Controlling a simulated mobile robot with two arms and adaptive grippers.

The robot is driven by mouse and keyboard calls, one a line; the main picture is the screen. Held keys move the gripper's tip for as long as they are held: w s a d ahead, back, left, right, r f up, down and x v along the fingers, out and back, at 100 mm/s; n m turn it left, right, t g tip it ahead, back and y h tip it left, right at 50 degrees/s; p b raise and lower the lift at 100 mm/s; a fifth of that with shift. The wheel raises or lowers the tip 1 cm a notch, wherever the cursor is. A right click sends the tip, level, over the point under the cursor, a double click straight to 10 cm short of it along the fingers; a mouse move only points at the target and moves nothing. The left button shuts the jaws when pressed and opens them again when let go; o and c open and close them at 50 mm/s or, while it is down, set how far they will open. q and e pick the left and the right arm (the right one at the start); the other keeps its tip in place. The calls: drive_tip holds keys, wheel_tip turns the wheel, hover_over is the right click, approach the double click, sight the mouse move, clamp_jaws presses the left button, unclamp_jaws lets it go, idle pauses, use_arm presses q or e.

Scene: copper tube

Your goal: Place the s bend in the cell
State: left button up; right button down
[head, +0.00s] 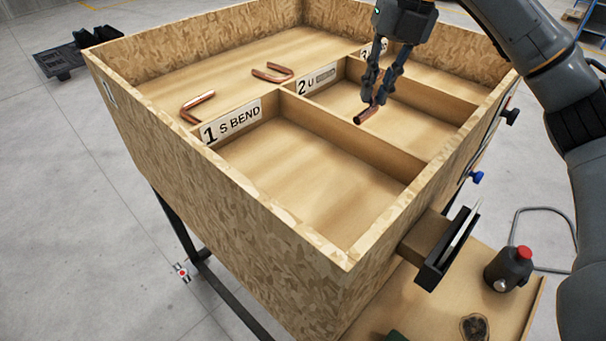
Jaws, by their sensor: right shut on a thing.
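My right gripper (374,95) comes down from the top right and is shut on a short-looking copper tube (362,118). The fingers hide part of this tube, so I cannot tell its full bend. It appears over the cell marked 2, above the wooden floor. The cell labelled "1 S BEND" (310,180) is at the front of the box and empty. Two other bent copper tubes lie in the back compartment: a U-shaped one (272,73) and one near the label 1 (197,107), partly hidden by the divider. My left gripper is not in view.
The chipboard box (225,215) has high outer walls and low inner dividers (350,140). A label 3 (372,48) is partly hidden behind my gripper.

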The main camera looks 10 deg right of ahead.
drive_tip(key=s+a+f, duration=0.2)
drive_tip(key=a, duration=0.1)
drive_tip(key=p, duration=0.1)
approach(311, 198)
drive_tip(key=shift+w+a+f, duration=0.1)
drive_tip(key=shift+w+f, duration=0.2)
drive_tip(key=shift+f, duration=0.5)
drive_tip(key=shift+s+a+f, duration=0.1)
drive_tip(key=shift+a+f, duration=0.25)
drive_tip(key=shift+f, duration=0.2)
drive_tip(key=shift+s+a+f+p, duration=0.15)
drive_tip(key=shift+f+p, duration=0.15)
drive_tip(key=shift+f, duration=0.3)
drive_tip(key=shift+s+a+f+p, duration=0.1)
drive_tip(key=shift+f+p, duration=0.15)
drive_tip(key=shift+f, duration=0.3)
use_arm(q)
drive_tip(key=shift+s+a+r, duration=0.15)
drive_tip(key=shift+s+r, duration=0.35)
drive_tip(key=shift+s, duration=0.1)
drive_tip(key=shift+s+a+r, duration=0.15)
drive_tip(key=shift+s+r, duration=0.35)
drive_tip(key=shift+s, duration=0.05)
use_arm(e)
drive_tip(key=shift+w+d+f, duration=0.1)
drive_tip(key=shift+f, duration=0.5)
drive_tip(key=c, duration=1.3)
unclamp_jaws()
drive_tip(key=shift+f, duration=0.1)
drive_tip(key=shift+c, duration=0.2)
